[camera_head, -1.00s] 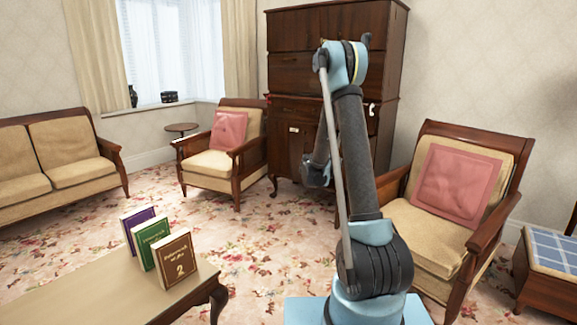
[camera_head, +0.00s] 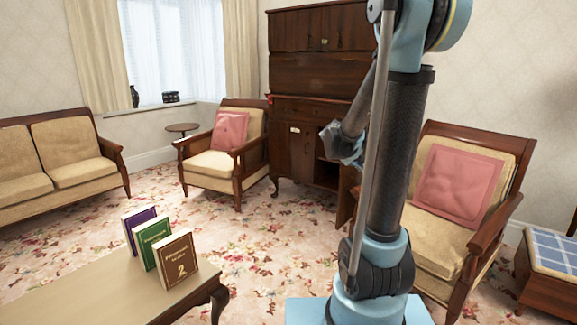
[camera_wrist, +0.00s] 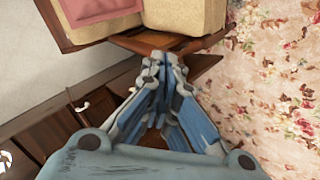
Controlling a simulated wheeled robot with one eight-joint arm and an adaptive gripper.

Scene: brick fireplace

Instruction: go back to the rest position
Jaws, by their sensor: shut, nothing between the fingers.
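My gripper (camera_head: 341,145) is in the air in front of the dark wooden cabinet (camera_head: 310,75), partly behind my arm in the head view. In the wrist view its blue fingers (camera_wrist: 160,62) come together and are shut with nothing between them. My arm stands upright in the right half of the head view, its upper end cut off by the top edge. My gripper is apart from the armchairs and the books.
A low table (camera_head: 75,290) at the front left bears three upright books (camera_head: 178,262). An armchair with a pink cushion (camera_head: 458,186) stands right of my arm, another (camera_head: 225,150) left of the cabinet. A sofa (camera_head: 60,165) is far left. Carpet (camera_head: 270,250) between them is clear.

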